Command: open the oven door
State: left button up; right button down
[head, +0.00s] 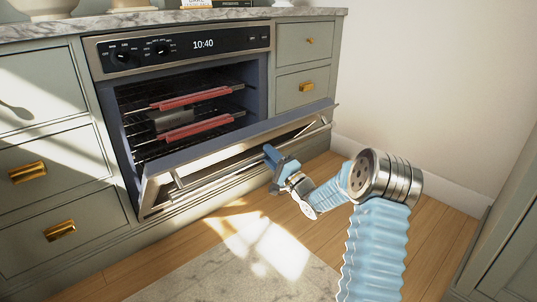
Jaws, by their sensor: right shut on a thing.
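The oven (183,45) is built into the cabinets, with a clock reading 10:40. Its door (205,150) is hinged at the bottom and tilted outward, so the inside shows. The long metal handle (215,171) runs along the front of the door. My right gripper (272,160) is at the handle, right of its middle, shut on it. The fingers cover the part of the handle they hold. My left gripper is not in view.
Inside the oven are racks with red strips (195,97) along their front edges and a dark object. Drawers with brass handles (59,231) flank the oven. A pale rug (215,270) lies on the wooden floor in front. A wall (420,80) stands at the right.

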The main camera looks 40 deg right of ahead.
jog(key=shift+w+f, duration=0.1)
jog(key=shift+f, duration=0.3)
jog(key=c, duration=1)
grip_release()
jog(key=shift+w+f, duration=0.1)
jog(key=shift+o, duration=0.3)
jog(key=shift+r, duration=0.2)
